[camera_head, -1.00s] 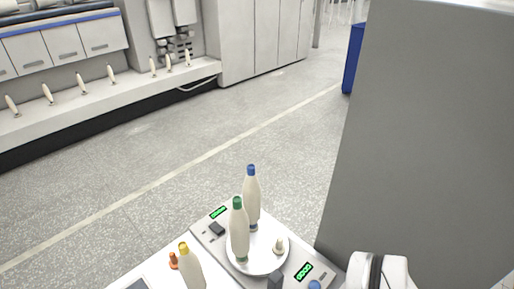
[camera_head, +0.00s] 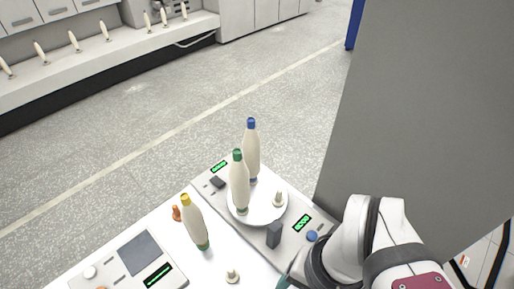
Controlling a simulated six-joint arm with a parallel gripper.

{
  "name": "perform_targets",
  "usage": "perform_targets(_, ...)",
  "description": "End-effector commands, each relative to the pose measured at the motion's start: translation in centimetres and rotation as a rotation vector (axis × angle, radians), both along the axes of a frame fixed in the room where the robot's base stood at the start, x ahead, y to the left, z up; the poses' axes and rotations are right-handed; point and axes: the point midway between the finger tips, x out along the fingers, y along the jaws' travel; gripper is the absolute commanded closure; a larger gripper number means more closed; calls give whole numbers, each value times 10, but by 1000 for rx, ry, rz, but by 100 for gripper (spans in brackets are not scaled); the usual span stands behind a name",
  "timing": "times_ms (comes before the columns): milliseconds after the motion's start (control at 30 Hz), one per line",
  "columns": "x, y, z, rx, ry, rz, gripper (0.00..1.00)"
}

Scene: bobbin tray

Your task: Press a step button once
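A round blue button (camera_head: 312,236) sits on the grey panel of the bobbin device, right of a green display (camera_head: 302,223). A dark square button or switch (camera_head: 217,182) is on the same panel at the back left, below another green display (camera_head: 219,166). A white round knob or button (camera_head: 90,271) shows on a second panel at the lower left. I cannot tell from the picture which of these is a step button. My white arm is at the lower right, close to the blue button. My gripper lies below the frame edge, so its fingers are not seen.
A yellow-topped bobbin (camera_head: 195,224) stands left. A grey wall (camera_head: 430,110) rises behind right.

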Motion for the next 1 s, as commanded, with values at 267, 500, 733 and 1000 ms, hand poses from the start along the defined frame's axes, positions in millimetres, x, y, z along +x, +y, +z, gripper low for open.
perform_targets(267, 0, 0, 0, 0, 0, 0, 85)
perform_targets(500, 0, 0, 0, 0, 0, 0, 100)
perform_targets(733, 0, 0, 0, 0, 0, 0, 100)
perform_targets(1000, 0, 0, 0, 0, 0, 0, 100)
